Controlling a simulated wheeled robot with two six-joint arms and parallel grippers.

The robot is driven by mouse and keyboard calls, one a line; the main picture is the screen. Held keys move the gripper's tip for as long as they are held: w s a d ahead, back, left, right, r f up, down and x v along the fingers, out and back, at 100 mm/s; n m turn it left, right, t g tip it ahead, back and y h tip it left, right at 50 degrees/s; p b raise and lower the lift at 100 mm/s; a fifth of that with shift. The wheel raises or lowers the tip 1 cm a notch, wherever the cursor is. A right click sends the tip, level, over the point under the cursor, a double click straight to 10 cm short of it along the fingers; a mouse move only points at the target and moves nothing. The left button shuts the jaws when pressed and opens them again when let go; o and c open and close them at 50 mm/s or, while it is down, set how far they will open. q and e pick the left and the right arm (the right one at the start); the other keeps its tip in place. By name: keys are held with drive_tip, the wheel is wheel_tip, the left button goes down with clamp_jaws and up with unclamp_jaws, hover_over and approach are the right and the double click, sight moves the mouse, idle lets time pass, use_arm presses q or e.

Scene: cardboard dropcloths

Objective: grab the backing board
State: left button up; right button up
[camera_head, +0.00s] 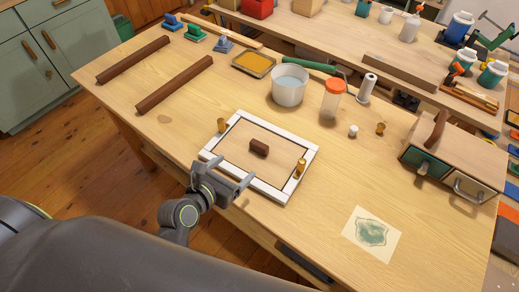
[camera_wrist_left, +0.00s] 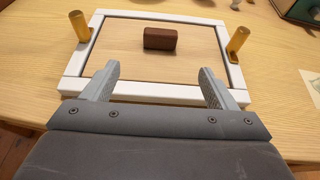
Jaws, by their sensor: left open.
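The backing board (camera_head: 240,141) looks like a pale wooden panel lying inside a white frame (camera_head: 275,193) on the table, with a thin dark gap around it. A brown block (camera_head: 259,147) sits at its middle like a handle. Brass pegs stand at the frame's left (camera_head: 221,125) and right (camera_head: 300,168) sides. In the left wrist view the board (camera_wrist_left: 185,66) and brown block (camera_wrist_left: 160,38) lie ahead of the fingers. My left gripper (camera_head: 237,168) is open and empty, its fingers over the frame's near edge, short of the block. My right gripper is not in view.
A white pot (camera_head: 290,88), an orange-lidded jar (camera_head: 333,98) and a yellow tray (camera_head: 254,64) stand behind the frame. A wooden box (camera_head: 460,150) stands at the right. A print (camera_head: 371,234) lies at the front right. Two brown bars lie at the left.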

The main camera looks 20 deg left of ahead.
sight(257, 148)
use_arm(q)
drive_tip(key=x, duration=0.9)
drive_tip(key=shift+p+x, duration=0.35)
drive_tip(key=shift+x, duration=2.25)
drive_tip(key=shift+a+r, duration=0.1)
drive_tip(key=c, duration=1.1)
